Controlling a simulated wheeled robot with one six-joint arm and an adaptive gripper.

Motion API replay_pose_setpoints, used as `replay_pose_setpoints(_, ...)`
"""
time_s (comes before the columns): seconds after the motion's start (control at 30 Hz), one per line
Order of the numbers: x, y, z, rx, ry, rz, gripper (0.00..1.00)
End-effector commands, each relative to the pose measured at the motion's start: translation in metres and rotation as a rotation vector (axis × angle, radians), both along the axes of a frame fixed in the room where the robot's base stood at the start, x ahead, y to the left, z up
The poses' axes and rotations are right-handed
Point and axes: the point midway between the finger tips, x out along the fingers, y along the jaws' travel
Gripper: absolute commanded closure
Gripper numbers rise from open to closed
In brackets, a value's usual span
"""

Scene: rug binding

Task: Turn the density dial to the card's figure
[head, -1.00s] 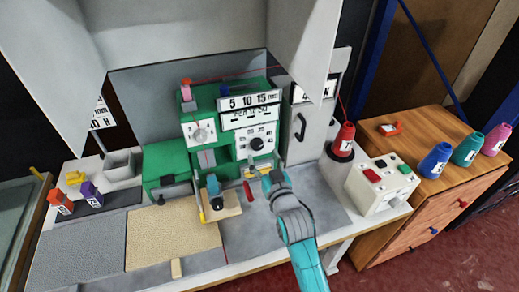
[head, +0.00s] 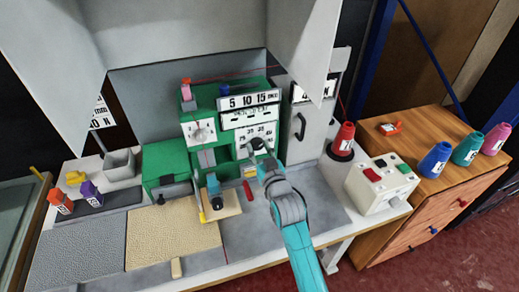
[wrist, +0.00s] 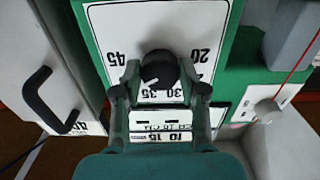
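The density dial is a black round knob (wrist: 160,72) on a white number plate (wrist: 110,25) on the green machine. In the wrist view the plate is upside down, with 45, 35, 30 and 20 legible around the knob. The knob's pointer is too unclear to read. My gripper (wrist: 159,77) has one finger on each side of the knob and looks open, with narrow gaps beside it. In the head view my gripper (head: 262,153) is at the plate and partly hides the knob and lower figures. I cannot make out a card's figure for the dial.
A smaller white dial (head: 199,131) is on the machine's left. A grey cabinet with a black handle (head: 300,126) stands to the right, beside a red cone (head: 344,138) and a button box (head: 381,183). Clear grey tabletop (head: 245,233) lies in front.

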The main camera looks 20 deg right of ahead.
Motion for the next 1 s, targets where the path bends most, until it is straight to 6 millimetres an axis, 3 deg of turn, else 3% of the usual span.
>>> replay_pose_setpoints(0.37, 0.0000, -0.0002, -0.0001, -0.075, 0.001, 0.000, 0.93)
replay_pose_setpoints(1.0, 0.0002, -0.0014, 0.0001, -0.543, 0.002, -0.002, 0.93)
